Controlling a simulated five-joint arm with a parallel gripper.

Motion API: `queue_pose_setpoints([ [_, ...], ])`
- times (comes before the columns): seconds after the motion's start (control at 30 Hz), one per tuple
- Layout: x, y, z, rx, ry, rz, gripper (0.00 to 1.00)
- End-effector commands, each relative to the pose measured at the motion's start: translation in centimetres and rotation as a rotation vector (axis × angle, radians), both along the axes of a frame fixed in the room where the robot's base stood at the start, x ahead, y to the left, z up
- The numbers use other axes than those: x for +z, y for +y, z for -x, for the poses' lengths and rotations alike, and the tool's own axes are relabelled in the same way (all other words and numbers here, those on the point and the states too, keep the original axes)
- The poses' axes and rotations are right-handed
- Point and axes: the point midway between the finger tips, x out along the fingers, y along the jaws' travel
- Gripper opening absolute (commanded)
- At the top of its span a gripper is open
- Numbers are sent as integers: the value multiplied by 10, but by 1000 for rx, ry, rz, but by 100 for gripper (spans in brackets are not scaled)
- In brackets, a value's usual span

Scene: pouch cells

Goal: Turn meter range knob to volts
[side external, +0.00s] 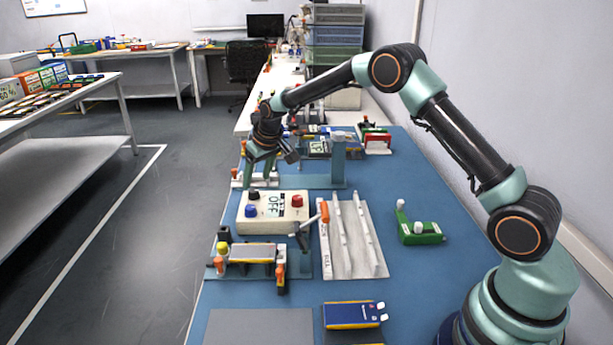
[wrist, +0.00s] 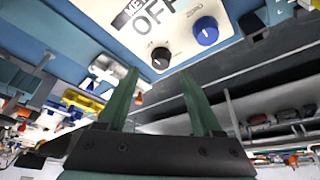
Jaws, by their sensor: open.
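The meter (side external: 272,214) is a cream box on the blue bench, with a display reading OFF. It carries a black knob (side external: 253,194), a blue knob (side external: 252,210) and a red knob (side external: 297,201). In the wrist view the black knob (wrist: 160,58) has a white mark and appears in the gap between my fingertips; the blue knob (wrist: 206,31) is up and right of it. My gripper (side external: 258,182) points down beside the meter's far edge, close to the black knob. It is open and empty (wrist: 160,76), and no contact with the knob can be made out.
A teal stand (side external: 338,165) rises just behind the meter. A fixture holding a pouch cell (side external: 252,252) is in front. A white slotted rack (side external: 352,235) lies to the right, with a green device (side external: 420,233) beyond it. The bench drops off at left.

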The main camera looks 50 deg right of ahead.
Motion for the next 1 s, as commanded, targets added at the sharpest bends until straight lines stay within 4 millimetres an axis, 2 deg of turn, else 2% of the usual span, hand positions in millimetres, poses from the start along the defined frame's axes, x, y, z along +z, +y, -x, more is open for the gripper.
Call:
queue_pose_setpoints([
  [0.1, -19, 0, -7, 0, 3, 0, 67],
  [0.3, -37, 0, -15, 0, 0, -1, 67],
  [0.73, -44, 0, -18, 0, 0, -1, 67],
  [0.77, -44, 0, -18, 0, 0, -1, 63],
  [0.9, -44, 0, -18, 0, 0, -1, 10],
  [0.93, -44, 0, -18, 0, 0, -1, 0],
  [1.0, -44, 0, -18, 0, 0, -1, 0],
])
